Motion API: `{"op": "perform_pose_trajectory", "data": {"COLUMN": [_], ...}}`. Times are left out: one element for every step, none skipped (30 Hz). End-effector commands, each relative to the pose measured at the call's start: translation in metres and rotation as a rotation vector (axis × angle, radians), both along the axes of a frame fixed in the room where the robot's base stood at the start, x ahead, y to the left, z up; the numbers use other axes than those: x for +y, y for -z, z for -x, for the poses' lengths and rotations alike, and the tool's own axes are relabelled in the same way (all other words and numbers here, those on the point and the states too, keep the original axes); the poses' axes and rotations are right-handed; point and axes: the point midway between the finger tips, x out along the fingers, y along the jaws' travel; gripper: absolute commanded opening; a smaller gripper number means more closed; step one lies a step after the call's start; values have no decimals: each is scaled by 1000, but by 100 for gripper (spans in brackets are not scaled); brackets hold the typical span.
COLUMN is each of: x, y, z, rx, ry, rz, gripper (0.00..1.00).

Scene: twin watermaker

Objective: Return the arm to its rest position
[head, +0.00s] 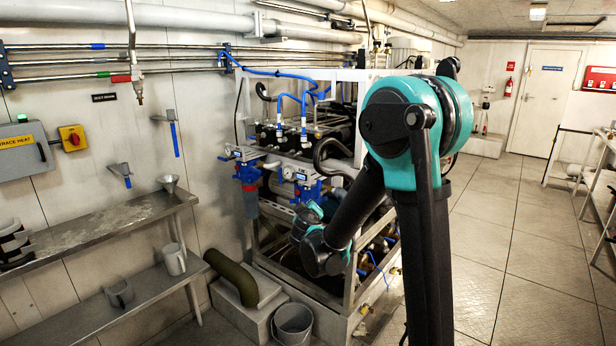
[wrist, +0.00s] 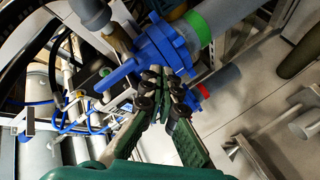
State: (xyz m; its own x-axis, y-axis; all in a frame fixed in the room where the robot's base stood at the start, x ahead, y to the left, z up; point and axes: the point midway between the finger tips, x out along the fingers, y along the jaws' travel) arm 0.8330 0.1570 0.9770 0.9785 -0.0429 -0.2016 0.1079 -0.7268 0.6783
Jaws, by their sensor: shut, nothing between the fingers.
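My arm, black and teal, rises at the right of centre in the head view and bends down toward the watermaker frame (head: 355,75). Its wrist end is low in front of the watermaker's lower part. The fingers cannot be made out in the head view. In the wrist view my gripper (wrist: 163,80) is shut with its fingertips together and nothing between them. Behind the fingertips is a blue valve fitting (wrist: 150,50) on a grey pipe (wrist: 225,18) with a green band. I cannot tell whether the fingers touch the fitting.
Blue-headed filter housings (head: 247,172) stand left of my forearm. A steel shelf (head: 100,230) lines the left wall. Open tiled floor (head: 520,240) lies to the right.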

Motion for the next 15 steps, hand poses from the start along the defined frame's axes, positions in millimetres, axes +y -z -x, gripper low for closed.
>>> {"op": "perform_pose_trajectory", "data": {"x": [-34,-53,-76,-91,-107,-126,-138,-151,-165,-175,-184,-194,-200,-205,-211], "y": [3,6,11,16,21,28,33,39,47,54,60,69,76,82,91], "z": [12,19,31,41,51,65,77,90,107,120,134,153,168,183,203], "rx": [46,77,120,152,186,231,264,299,347,383,418,467,503,540,589], "ry": [61,98,142,175,206,246,272,300,333,355,377,403,420,436,455], "rz": [-28,-47,-71,-89,-109,-134,-154,-174,-201,-224,-245,-276,-300,-324,-357], "gripper": [0,0,0,0,0,0,0,0,0,0,0,0,0,0,0]}}
